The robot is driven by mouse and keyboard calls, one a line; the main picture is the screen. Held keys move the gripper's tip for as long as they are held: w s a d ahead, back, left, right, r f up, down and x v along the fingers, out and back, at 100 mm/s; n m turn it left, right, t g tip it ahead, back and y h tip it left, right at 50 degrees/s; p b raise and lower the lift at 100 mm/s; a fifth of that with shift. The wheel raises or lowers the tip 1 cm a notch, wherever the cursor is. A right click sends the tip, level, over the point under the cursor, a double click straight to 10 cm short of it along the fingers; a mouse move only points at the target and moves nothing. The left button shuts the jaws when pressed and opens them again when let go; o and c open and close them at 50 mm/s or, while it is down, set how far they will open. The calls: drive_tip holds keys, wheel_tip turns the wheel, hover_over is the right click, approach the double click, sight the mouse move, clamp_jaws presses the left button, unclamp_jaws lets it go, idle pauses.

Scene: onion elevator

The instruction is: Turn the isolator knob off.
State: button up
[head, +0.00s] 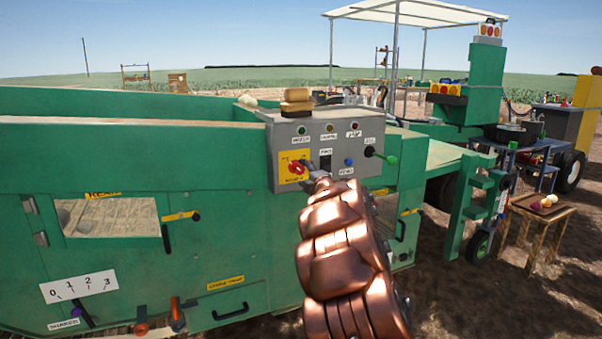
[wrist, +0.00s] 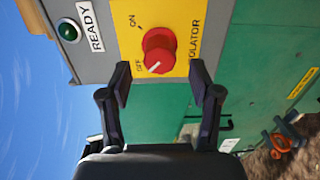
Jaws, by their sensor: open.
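The red isolator knob (head: 297,168) sits on a yellow plate (head: 285,157) at the lower left of the grey control panel (head: 325,127). In the wrist view the knob (wrist: 159,50) is close, with ON and OFF lettering beside it. Its white mark lies at the lower left of the knob, on the side towards the OFF lettering. My gripper (head: 314,172) is in front of the panel, just right of the knob in the head view. In the wrist view my gripper (wrist: 161,80) is open and empty, its fingers spread on both sides below the knob.
A green knob on a lever (head: 391,160) and a blue button (head: 348,162) are on the same panel, right of my gripper. A green lamp (wrist: 68,31) is near the plate in the wrist view.

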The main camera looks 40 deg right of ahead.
drive_tip(key=v, duration=0.7)
drive_tip(key=shift+s+a, duration=0.15)
drive_tip(key=shift+s, duration=0.15)
idle(0.3)
drive_tip(key=s+a+r+m+g+h+p, duration=0.45)
drive_tip(key=a+r+m+g+p, duration=0.4)
drive_tip(key=p, duration=0.45)
drive_tip(key=s+a+m+g+y+p, duration=0.3)
drive_tip(key=s+a+p, duration=0.35)
drive_tip(key=a, duration=0.65)
drive_tip(key=s+a+m+g+y+p, duration=0.2)
drive_tip(key=s+a+m+y+p, duration=0.15)
drive_tip(key=s+a, duration=0.75)
drive_tip(key=s+a+r+g+y+p, duration=0.2)
drive_tip(key=s+a+g+p, duration=0.3)
drive_tip(key=s+a, duration=1)
drive_tip(key=shift+s+a+r+n+y+p, duration=0.2)
drive_tip(key=shift+s+n+y+p, duration=0.15)
drive_tip(key=shift+y+p, duration=0.4)
